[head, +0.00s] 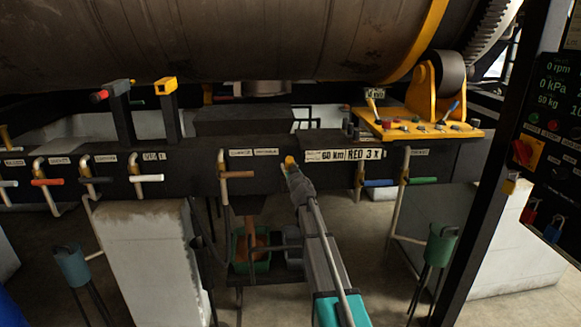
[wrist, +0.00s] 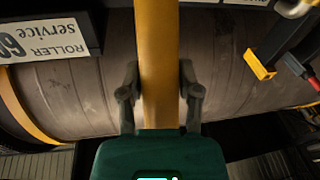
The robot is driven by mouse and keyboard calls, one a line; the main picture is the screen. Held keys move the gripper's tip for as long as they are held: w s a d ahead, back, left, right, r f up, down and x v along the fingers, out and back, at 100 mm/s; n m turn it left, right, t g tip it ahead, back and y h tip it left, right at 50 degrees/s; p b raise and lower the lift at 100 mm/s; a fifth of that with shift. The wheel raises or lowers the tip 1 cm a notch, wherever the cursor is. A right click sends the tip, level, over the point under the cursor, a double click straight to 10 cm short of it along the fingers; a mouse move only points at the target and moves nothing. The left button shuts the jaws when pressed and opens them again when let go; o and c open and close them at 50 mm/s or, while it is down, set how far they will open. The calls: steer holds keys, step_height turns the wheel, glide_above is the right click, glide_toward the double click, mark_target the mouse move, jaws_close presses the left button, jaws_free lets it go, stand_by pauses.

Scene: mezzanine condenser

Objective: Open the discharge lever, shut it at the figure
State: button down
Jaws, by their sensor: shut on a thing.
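My gripper (head: 291,170) is in front of the dark beam, left of the long label. In the wrist view my gripper (wrist: 159,80) is shut on a yellow bar (wrist: 157,40), with one finger at each side. The bar's yellow tip (head: 289,161) shows in the head view; the rest is hidden behind my gripper. I cannot tell which lever it belongs to. A green bin (head: 262,266) with brown material stands below. The display (head: 553,84) seems to show 0 rpm, 0 kPa and a kg figure near 60.
Several levers with coloured handles line the beam (head: 190,160), among them a red one (head: 47,181) and a green one (head: 421,180). A large drum (head: 250,40) lies above. A yellow control desk (head: 398,132) and a dark post (head: 492,170) stand right. A pale block (head: 150,260) stands lower left.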

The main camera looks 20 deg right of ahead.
steer(key=shift+c, duration=1.5)
jaws_free()
steer(key=shift+s+f, duration=0.2)
steer(key=shift+f, duration=0.05)
steer(key=c, duration=0.7)
steer(key=shift+s+a+f+n+b, duration=0.1)
steer(key=shift+s+f+n+b, duration=0.35)
steer(key=shift+b, duration=0.35)
jaws_close()
steer(key=s+f+n+t+b, duration=0.3)
steer(key=s+f+n+b, duration=0.2)
steer(key=n+b, duration=0.4)
steer(key=s+f+n+t+y+b, duration=0.1)
steer(key=s+f+n+t+b, duration=0.1)
steer(key=s+f+n+b, duration=0.2)
steer(key=s+n+b, duration=0.3)
steer(key=n+b, duration=0.2)
steer(key=shift+s+f+t, duration=0.4)
